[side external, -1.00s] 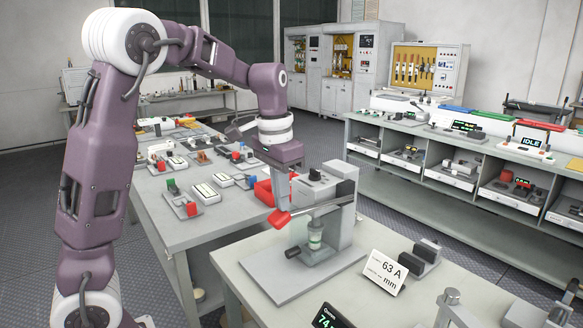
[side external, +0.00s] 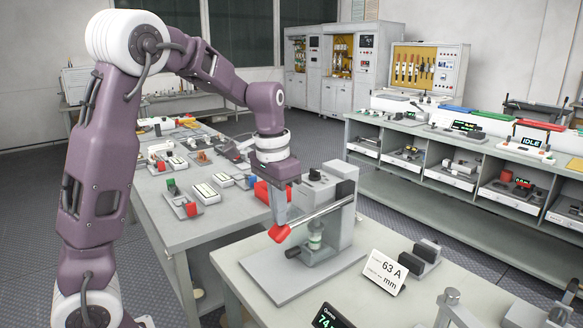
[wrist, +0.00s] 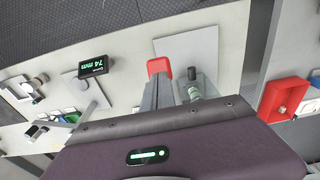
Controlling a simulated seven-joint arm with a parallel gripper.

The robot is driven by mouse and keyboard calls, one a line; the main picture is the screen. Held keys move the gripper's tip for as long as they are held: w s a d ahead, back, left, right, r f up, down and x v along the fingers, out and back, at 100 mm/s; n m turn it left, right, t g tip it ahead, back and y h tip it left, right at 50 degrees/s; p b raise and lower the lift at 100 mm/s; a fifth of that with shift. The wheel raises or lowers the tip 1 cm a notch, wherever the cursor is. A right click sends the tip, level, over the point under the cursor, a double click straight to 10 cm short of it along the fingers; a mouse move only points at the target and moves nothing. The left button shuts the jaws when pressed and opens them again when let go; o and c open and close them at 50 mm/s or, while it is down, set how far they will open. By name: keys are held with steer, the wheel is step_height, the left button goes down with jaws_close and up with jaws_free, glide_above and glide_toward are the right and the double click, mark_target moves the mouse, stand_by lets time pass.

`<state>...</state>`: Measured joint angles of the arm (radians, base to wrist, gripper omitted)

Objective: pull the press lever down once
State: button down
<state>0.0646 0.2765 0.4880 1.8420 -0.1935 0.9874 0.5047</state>
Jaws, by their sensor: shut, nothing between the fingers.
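The press (side external: 345,215) stands upright on a grey base plate (side external: 270,285) on the near bench. Its lever is a metal rod (side external: 320,211) with a red end handle (side external: 279,233), sloping down toward the left. My gripper (side external: 281,221) is shut and empty, its fingertips right at the top of the red handle; contact looks likely but is partly hidden. In the wrist view the red handle (wrist: 159,66) shows just beyond the shut fingers. The press ram and a pale green piece (side external: 314,240) sit below the rod.
A "63 A mm" card (side external: 384,270) and a dark display (side external: 326,316) stand to the right on the same bench. A red bin (side external: 262,192) lies behind the gripper on the other table. The plate's front left is clear.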

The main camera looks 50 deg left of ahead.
step_height(320, 180, up, 12)
steer(key=w, duration=0.2)
steer(key=shift+w, duration=0.35)
stand_by(0.3)
steer(key=shift+r, duration=0.1)
step_height(320, 180, up, 7)
steer(key=w, duration=0.1)
stand_by(0.6)
